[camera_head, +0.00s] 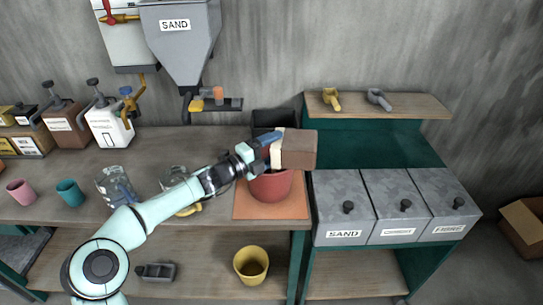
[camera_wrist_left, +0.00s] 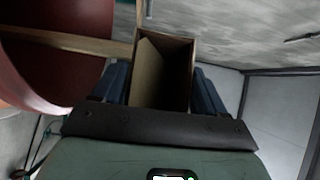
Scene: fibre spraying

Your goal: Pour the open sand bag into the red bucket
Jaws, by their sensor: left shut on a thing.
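My left gripper (camera_head: 268,148) reaches in from the left and is shut on the brown sand bag (camera_head: 300,149). The bag lies tilted on its side above the red bucket (camera_head: 271,187), a little to the bucket's right. In the left wrist view the bag (camera_wrist_left: 165,75) sits between the blue fingers, and I see into its open, box-like inside. No sand shows there. The bucket's red wall (camera_wrist_left: 75,50) is at the left of that view. The bucket's inside is mostly hidden by the gripper and bag in the head view. My right gripper is not in view.
The bucket stands on an orange mat (camera_head: 242,205) at the bench's right end. A black container (camera_head: 273,119) stands behind it. Grey lidded bins (camera_head: 345,195) are close on the right. A sand hopper (camera_head: 182,45) hangs at the back. A yellow bucket (camera_head: 251,265) is below.

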